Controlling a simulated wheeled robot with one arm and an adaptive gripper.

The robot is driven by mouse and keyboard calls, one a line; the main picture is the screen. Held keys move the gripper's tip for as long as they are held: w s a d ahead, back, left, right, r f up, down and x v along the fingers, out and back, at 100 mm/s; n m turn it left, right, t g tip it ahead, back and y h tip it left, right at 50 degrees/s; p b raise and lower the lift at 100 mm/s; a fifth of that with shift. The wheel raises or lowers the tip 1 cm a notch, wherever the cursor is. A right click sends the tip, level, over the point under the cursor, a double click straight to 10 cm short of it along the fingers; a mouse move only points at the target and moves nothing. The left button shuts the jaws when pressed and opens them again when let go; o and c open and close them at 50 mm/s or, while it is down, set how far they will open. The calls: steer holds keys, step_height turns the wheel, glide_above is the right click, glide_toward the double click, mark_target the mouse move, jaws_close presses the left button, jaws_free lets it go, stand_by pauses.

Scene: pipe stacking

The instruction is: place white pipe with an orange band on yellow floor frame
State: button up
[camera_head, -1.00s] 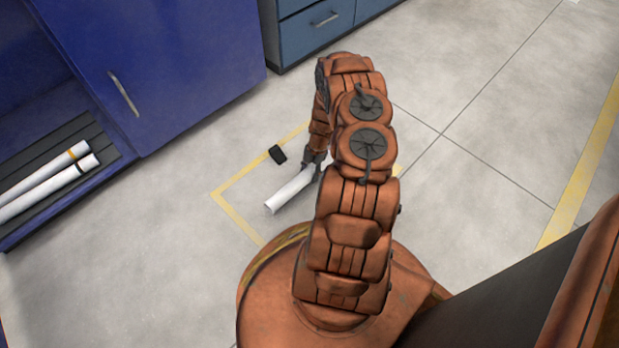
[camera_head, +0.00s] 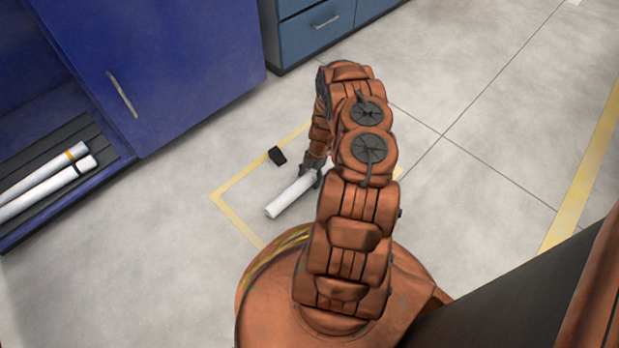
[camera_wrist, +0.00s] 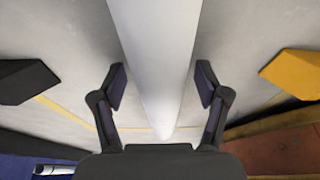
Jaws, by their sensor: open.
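A plain white pipe (camera_head: 289,197) lies inside the yellow floor frame (camera_head: 236,218); no band shows on its visible part. In the wrist view the pipe (camera_wrist: 160,60) runs between the two fingers of my gripper (camera_wrist: 161,88), with a gap on each side. My gripper (camera_head: 314,168) is open at the pipe's far end in the head view, where my arm hides part of it and much of the frame. A white pipe with an orange band (camera_head: 40,167) lies on the dark shelf of the blue cabinet at left.
A white pipe with a black band (camera_head: 48,184) lies beside the orange-banded one. A black block (camera_head: 277,155) stands at the frame's far side. A yellow block (camera_wrist: 292,74) shows in the wrist view. The blue cabinet (camera_head: 160,70) stands behind; floor at right is clear.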

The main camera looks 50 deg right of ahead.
steer(key=shift+r, duration=0.1)
steer(key=p+v, duration=0.5)
steer(key=v, duration=0.7)
steer(key=a+r+m+g, duration=0.1)
steer(key=a+r+m, duration=0.2)
steer(key=a+r, duration=0.55)
steer(key=s+a+r+m+h, duration=0.1)
steer(key=a+r+m, duration=0.3)
steer(key=r, duration=0.7)
steer(key=a+r+m+g, duration=0.1)
steer(key=a+r+m, duration=0.1)
steer(key=a+r, duration=0.65)
steer(key=s+a+r+m+g+h, duration=0.1)
steer(key=s+a+r+m, duration=0.3)
steer(key=s+a+r, duration=0.6)
steer(key=s+a+r+m, duration=0.2)
steer(key=s, duration=0.4)
steer(key=s+a+r+m+h, duration=0.1)
steer(key=s+a+r+m, duration=0.1)
steer(key=s, duration=0.5)
steer(key=shift+a+r+m, duration=0.3)
steer(key=shift+a+r, duration=0.3)
steer(key=shift+r, duration=0.05)
steer(key=shift+r, duration=0.1)
